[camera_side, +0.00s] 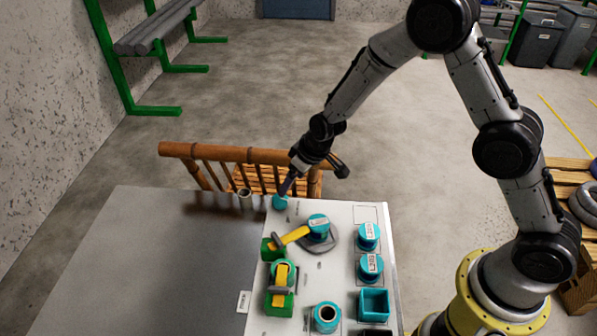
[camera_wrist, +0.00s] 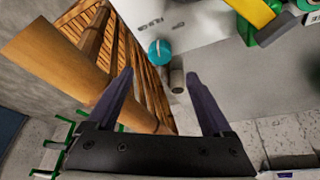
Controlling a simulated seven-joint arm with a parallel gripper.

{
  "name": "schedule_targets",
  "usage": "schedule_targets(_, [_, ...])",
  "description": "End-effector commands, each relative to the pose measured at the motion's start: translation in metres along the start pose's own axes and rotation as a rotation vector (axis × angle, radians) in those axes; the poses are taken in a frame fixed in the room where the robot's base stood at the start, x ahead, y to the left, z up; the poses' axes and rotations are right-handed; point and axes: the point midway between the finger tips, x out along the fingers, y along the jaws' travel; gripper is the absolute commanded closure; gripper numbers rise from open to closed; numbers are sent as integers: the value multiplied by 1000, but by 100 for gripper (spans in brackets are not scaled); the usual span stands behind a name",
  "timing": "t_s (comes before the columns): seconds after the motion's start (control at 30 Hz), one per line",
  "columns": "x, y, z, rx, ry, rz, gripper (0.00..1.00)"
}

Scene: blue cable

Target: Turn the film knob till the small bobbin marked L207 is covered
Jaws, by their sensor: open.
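A small teal knob (camera_side: 280,202) sits at the far edge of the white board; in the wrist view the round teal piece (camera_wrist: 160,50) lies beyond my fingertips, between their lines. My gripper (camera_side: 286,190) is just above it in the side view, pointing down. In the wrist view my gripper (camera_wrist: 158,88) is open, with nothing between the fingers. Teal bobbins with white labels stand on the board: one on a grey disc (camera_side: 318,224), two at the right (camera_side: 369,232) (camera_side: 370,265). The labels are too small to read surely, so I cannot tell which is L207.
A yellow strip (camera_side: 292,236) runs from the disc's bobbin to a green block. Another green block (camera_side: 280,303) carries a yellow strip. A teal square box (camera_side: 374,303) and an open-topped teal bobbin (camera_side: 326,316) stand nearer. A grey cylinder (camera_side: 245,198) stands left of the knob. The grey table's left is clear.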

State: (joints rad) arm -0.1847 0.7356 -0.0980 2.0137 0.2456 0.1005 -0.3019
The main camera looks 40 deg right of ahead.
Motion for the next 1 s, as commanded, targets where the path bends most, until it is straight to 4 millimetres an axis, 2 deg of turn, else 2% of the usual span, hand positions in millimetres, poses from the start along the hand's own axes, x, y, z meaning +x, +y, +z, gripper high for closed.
schedule_targets(0.1, [-20,0,0,0,2,1,15])
schedule_targets(0.3, [-36,0,0,1,1,1,15])
schedule_targets(0.77, [-38,0,1,-27,-1,0,15])
schedule_targets(0.87, [-38,0,2,-137,-7,0,15])
schedule_targets(1.0, [-38,3,4,-498,-27,6,15])
